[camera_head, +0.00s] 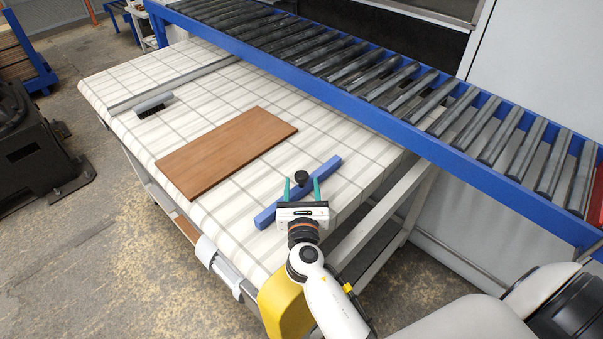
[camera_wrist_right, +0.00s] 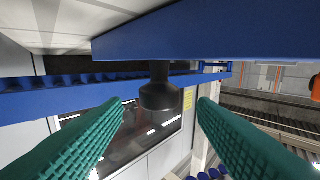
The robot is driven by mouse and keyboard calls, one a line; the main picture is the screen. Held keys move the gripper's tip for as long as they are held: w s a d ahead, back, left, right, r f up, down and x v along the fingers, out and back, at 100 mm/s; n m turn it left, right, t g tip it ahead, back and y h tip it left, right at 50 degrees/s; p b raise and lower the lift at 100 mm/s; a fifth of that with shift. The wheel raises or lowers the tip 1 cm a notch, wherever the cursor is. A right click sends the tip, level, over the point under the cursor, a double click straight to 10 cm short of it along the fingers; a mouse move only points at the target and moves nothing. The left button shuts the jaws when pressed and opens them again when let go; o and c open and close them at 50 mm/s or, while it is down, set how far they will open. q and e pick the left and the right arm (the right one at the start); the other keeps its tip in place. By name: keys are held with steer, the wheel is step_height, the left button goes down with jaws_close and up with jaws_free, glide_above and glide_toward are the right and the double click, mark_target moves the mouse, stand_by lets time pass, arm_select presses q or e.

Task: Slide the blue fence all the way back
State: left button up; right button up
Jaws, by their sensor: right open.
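The blue fence (camera_head: 267,215) is a straight bar lying across the near right part of the checked table. A black knob (camera_head: 301,177) stands on its middle. My right gripper (camera_head: 302,188) is at the fence with its green fingers open, one on each side of the knob. In the right wrist view the black knob (camera_wrist_right: 159,93) sits between the two open green fingers (camera_wrist_right: 160,112), with gaps on both sides. The blue fence (camera_wrist_right: 215,28) fills the upper part of that view. My left gripper is not in view.
A brown board (camera_head: 228,150) lies flat on the checked table (camera_head: 215,88), left of the fence. A brush (camera_head: 154,104) lies near the far left, by a grey strip (camera_head: 175,85). A blue-framed roller conveyor (camera_head: 380,72) runs behind the table.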

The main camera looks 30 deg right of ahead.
mark_target(302, 180)
steer(key=shift+x, duration=2.15)
steer(key=shift+c, duration=0.4)
